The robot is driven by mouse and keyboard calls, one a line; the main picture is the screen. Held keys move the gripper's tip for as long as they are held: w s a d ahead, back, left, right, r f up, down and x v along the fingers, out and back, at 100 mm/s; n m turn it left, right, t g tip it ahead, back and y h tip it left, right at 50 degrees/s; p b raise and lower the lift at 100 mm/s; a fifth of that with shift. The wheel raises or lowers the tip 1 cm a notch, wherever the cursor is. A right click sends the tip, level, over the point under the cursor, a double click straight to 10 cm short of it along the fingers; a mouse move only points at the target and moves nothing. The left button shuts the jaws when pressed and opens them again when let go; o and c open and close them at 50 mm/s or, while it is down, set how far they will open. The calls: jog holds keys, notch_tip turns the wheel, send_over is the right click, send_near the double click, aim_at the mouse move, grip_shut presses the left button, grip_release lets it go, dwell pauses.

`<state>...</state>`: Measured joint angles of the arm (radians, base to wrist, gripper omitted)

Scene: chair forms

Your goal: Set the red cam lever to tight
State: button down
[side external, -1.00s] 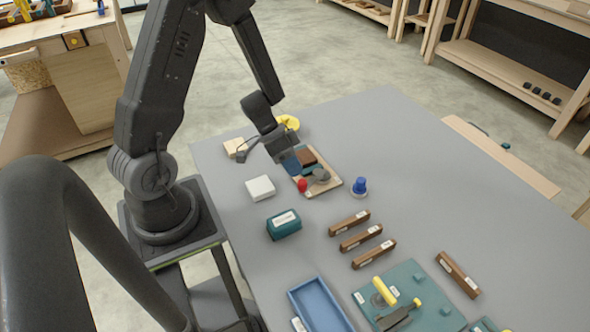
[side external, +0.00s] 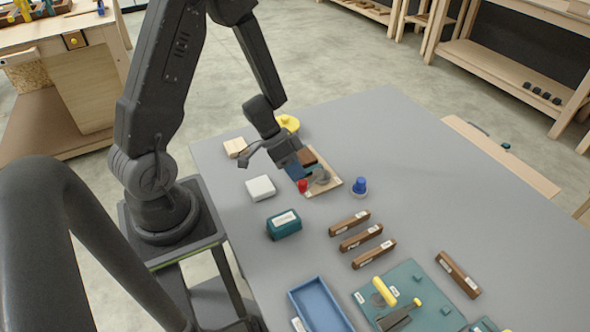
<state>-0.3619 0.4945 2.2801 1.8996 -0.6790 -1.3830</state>
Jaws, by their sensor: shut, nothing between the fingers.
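The red cam lever knob (side external: 303,186) shows at the near left edge of a light wooden board (side external: 331,186). A grey round part (side external: 321,176) sits on the board to its right, and a brown block (side external: 307,157) lies behind. My gripper (side external: 299,175) points down over the board, just above and behind the red knob. Its fingers are shut with nothing held. Whether the fingertips touch the lever cannot be told. The gripper hides part of the board and of the lever.
A blue knob piece (side external: 360,187) stands right of the board. A white block (side external: 260,188) and a teal box (side external: 284,224) lie nearer. Brown bars (side external: 361,238), a blue tray (side external: 320,305) and a teal board (side external: 410,290) are in front. A yellow piece (side external: 288,122) stands behind.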

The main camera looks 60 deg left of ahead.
jog(key=shift+d, duration=0.8)
jog(key=shift+w+d+n+t, duration=0.1)
jog(key=shift+d+n+t, duration=0.35)
jog(key=shift+n, duration=0.35)
jog(key=shift+w+d+f, duration=0.1)
jog(key=shift+w+d, duration=0.25)
jog(key=shift+d, duration=0.2)
jog(key=shift+w+d, duration=0.3)
jog(key=shift+d, duration=0.3)
jog(key=shift+s+a, duration=0.1)
jog(key=shift+a, duration=0.35)
jog(key=a, duration=0.1)
jog(key=s+a, duration=0.1)
jog(key=a, duration=0.1)
jog(key=shift+y, duration=0.3)
jog(key=s+a+r, duration=0.2)
jog(key=s+r, duration=0.3)
jog(key=r, duration=0.3)
jog(key=shift+s+a, duration=0.15)
jog(key=shift+s, duration=0.15)
